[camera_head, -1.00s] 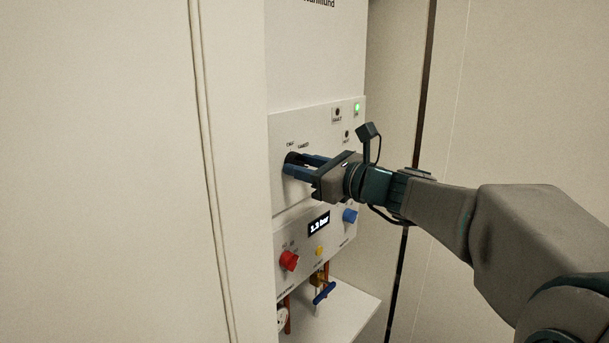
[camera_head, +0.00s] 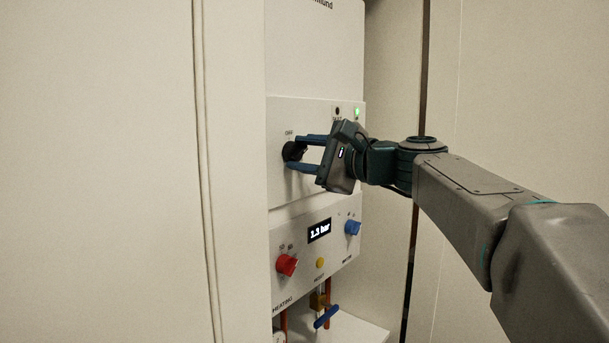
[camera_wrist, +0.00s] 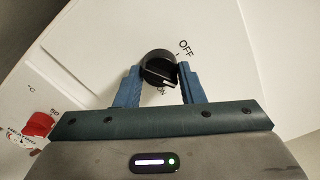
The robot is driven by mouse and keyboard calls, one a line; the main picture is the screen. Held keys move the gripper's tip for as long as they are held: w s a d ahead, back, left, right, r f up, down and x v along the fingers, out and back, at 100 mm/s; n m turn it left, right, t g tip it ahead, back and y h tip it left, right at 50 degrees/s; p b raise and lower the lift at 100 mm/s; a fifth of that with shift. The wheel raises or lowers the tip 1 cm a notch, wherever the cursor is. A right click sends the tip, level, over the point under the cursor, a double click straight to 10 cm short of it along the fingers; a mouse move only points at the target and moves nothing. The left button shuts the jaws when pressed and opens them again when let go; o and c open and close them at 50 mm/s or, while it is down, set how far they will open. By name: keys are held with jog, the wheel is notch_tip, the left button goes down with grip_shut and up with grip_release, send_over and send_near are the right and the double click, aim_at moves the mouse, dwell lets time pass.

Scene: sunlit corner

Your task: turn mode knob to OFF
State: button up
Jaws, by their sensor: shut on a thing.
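The black round mode knob (camera_head: 291,152) is on the white front panel of the boiler. In the wrist view the knob (camera_wrist: 157,66) shows a raised grip bar with a white mark near its lower right end. The OFF label (camera_wrist: 186,48) is printed just up and right of the knob, with a short tick beside it. My gripper (camera_head: 294,153) is shut on the knob, its blue fingers above and below it. In the wrist view my gripper (camera_wrist: 159,70) has a finger on each side of the knob. A label below the knob is partly hidden.
Below are a red knob (camera_head: 287,265), a blue knob (camera_head: 352,228), a yellow button (camera_head: 320,262) and a pressure display (camera_head: 319,230) reading about 1.3 bar. A green light (camera_head: 357,112) glows above. A blue valve handle (camera_head: 326,317) hangs underneath. A wall panel (camera_head: 100,170) stands left.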

jog(key=n+b, duration=0.6)
jog(key=shift+f, duration=0.2)
jog(key=shift+r+n+b, duration=0.15)
jog(key=shift+n+b, duration=0.7)
jog(key=shift+n, duration=0.55)
jog(key=shift+r+n+b, duration=0.1)
jog(key=shift+n+b, duration=0.7)
jog(key=shift+n, duration=0.6)
jog(key=o, duration=1)
jog(key=v, duration=1.3)
jog(key=shift+s+d, duration=0.25)
jog(key=shift+d, duration=0.05)
